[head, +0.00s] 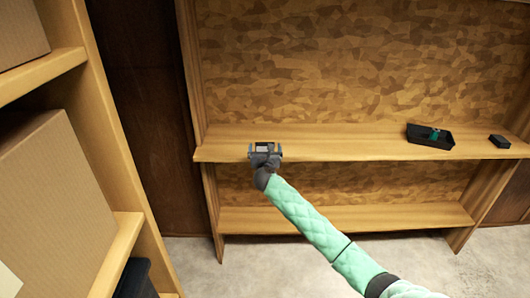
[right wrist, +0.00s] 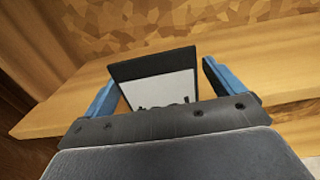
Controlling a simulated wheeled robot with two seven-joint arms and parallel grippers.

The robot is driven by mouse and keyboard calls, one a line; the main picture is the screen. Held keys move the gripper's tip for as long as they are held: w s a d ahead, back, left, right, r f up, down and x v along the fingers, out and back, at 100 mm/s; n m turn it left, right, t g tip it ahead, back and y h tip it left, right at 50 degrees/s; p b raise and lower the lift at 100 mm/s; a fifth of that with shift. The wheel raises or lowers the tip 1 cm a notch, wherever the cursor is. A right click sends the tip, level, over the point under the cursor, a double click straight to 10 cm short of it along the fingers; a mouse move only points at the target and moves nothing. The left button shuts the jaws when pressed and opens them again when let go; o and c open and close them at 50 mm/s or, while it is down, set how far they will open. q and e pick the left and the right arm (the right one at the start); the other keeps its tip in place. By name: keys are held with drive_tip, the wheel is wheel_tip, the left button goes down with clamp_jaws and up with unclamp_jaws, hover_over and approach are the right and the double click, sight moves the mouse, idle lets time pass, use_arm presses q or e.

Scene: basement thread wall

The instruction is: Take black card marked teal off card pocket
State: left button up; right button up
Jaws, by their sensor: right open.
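My right gripper (head: 265,147) is at the front edge of the wooden shelf board, left of its middle. In the right wrist view the right gripper (right wrist: 159,72) is open, its two blue fingers apart. Between them stands a dark, black-edged panel (right wrist: 153,65) with a light grey lower face (right wrist: 165,92). A gap shows on each side between it and the fingers. I cannot tell whether it is the black card or the card pocket, and no teal mark shows on it. Its lower end is hidden behind the gripper body. My left gripper is not in view.
A black tray (head: 417,139) holding a small teal thing (head: 435,134) sits at the right of the shelf board (head: 340,142). A small black box (head: 500,141) lies farther right. Cardboard boxes (head: 55,205) fill a rack at left. The middle of the board is clear.

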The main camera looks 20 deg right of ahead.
drive_tip(key=shift+w, duration=0.3)
drive_tip(key=c, duration=1)
drive_tip(key=shift+r+p, duration=2.35)
drive_tip(key=shift+c, duration=0.2)
drive_tip(key=shift+r+p, duration=2)
